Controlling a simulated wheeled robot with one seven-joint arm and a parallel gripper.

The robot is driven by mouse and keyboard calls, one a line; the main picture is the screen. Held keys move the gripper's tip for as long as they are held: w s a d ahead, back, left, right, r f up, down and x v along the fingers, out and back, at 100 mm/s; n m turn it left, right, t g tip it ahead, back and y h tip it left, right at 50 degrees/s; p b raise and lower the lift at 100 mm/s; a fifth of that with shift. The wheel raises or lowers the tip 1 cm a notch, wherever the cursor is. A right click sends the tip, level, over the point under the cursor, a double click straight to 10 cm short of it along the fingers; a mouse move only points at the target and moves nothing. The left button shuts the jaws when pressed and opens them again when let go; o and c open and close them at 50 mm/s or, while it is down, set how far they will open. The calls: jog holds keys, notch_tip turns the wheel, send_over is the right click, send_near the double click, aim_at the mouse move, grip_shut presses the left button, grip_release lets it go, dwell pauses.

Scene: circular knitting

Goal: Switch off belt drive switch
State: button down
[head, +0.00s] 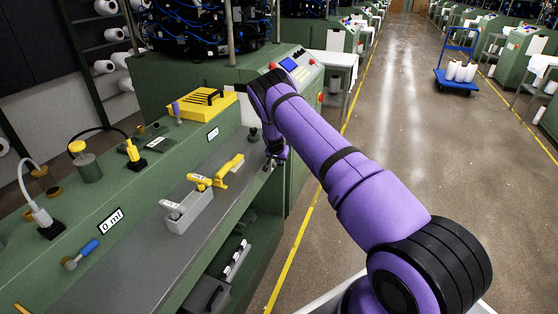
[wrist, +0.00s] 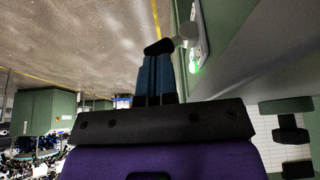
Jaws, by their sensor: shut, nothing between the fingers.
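In the wrist view a switch with a pale grey, round-ended lever (wrist: 187,33) stands out from a light plate on a green panel. A green light (wrist: 194,67) glows on that plate beside the lever. My gripper (wrist: 158,48) is shut and empty, its dark tips right beside the lever's end. I cannot tell whether they touch. In the head view my gripper (head: 275,158) is at the front edge of the grey bench top, and the switch cannot be made out there.
A control panel with a screen (head: 289,64) is behind my arm. The aisle floor (head: 420,150) at right is clear up to a blue trolley (head: 458,84).

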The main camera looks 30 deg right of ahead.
jog(key=shift+s+d+f+t+y, duration=0.25)
jog(key=shift+t+y, duration=0.15)
jog(key=shift+t, duration=0.1)
jog(key=shift+s+d+f+m+t+y, duration=0.25)
jog(key=shift+f+t+y, duration=0.1)
jog(key=shift+t, duration=0.2)
jog(key=shift+s+d+f+m+t+y, duration=0.15)
jog(key=shift+s+f+m+t+y, duration=0.15)
jog(key=shift+t, duration=0.25)
jog(key=shift+f+t+y, duration=0.45)
jog(key=shift+t, duration=0.25)
jog(key=shift+s+d+f, duration=0.15)
jog(key=shift+s+f, duration=0.1)
jog(key=shift+f, duration=0.2)
jog(key=shift+f, duration=0.1)
